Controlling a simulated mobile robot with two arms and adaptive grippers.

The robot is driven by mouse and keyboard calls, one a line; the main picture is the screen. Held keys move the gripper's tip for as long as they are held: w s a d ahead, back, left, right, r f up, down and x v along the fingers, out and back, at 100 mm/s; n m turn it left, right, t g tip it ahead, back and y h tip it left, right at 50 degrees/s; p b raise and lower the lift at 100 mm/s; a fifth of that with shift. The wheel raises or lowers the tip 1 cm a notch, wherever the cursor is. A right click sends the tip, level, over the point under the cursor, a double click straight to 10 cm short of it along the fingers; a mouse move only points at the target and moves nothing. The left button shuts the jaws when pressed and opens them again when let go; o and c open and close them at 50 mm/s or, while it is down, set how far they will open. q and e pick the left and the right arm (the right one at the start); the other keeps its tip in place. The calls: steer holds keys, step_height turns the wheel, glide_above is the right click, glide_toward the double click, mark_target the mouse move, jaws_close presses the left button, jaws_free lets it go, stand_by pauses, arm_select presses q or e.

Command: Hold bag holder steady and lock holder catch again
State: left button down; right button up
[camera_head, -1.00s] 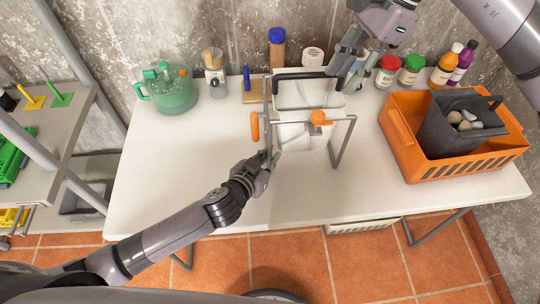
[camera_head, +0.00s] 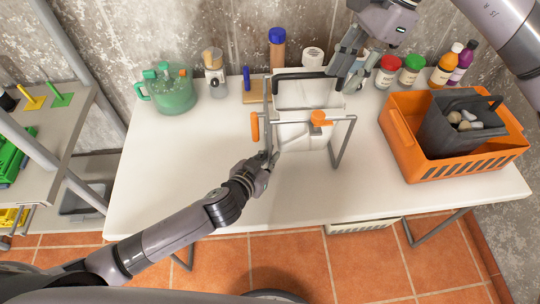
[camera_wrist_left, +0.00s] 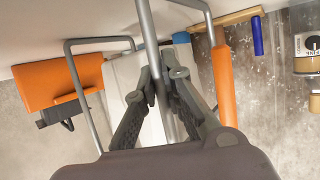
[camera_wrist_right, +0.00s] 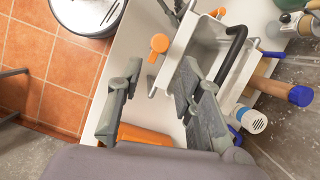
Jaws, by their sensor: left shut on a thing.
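The bag holder (camera_head: 343,140) is a grey tube frame around a white bin (camera_head: 300,133) on the white table. It has an orange grip (camera_head: 255,126) on its left side and a black handle (camera_head: 303,75) across the back. An orange knob (camera_head: 320,118), seemingly the catch, sits at the front right of the frame; it also shows in the right wrist view (camera_wrist_right: 159,44). My left gripper (camera_head: 266,160) is shut on the frame's left tube, seen between its fingers in the left wrist view (camera_wrist_left: 164,80). My right gripper (camera_wrist_right: 155,80) is open and empty above the holder's back right.
An orange crate (camera_head: 410,150) with a dark caddy of stones (camera_head: 445,130) stands at the right. Jars and bottles (camera_head: 412,69) line the back right. A green jug (camera_head: 172,92) and a small jar (camera_head: 214,77) stand at the back left. The table's front left is clear.

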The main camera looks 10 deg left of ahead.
mark_target(319, 114)
steer(key=shift+o, duration=0.2)
stand_by(0.3)
steer(key=shift+o, duration=1.2)
steer(key=shift+a+r+m, duration=0.15)
steer(key=shift+m, duration=0.15)
steer(key=s+a+r+m+t+h, duration=0.1)
steer(key=s+a+r+m+h, duration=0.2)
steer(key=m, duration=0.8)
steer(key=shift+h, duration=0.4)
steer(key=f, duration=0.4)
steer(key=w+f, duration=0.1)
steer(key=f, duration=0.7)
steer(key=shift+w+a, duration=0.2)
steer(key=shift+w, duration=0.05)
steer(key=shift+c, duration=0.2)
jaws_close()
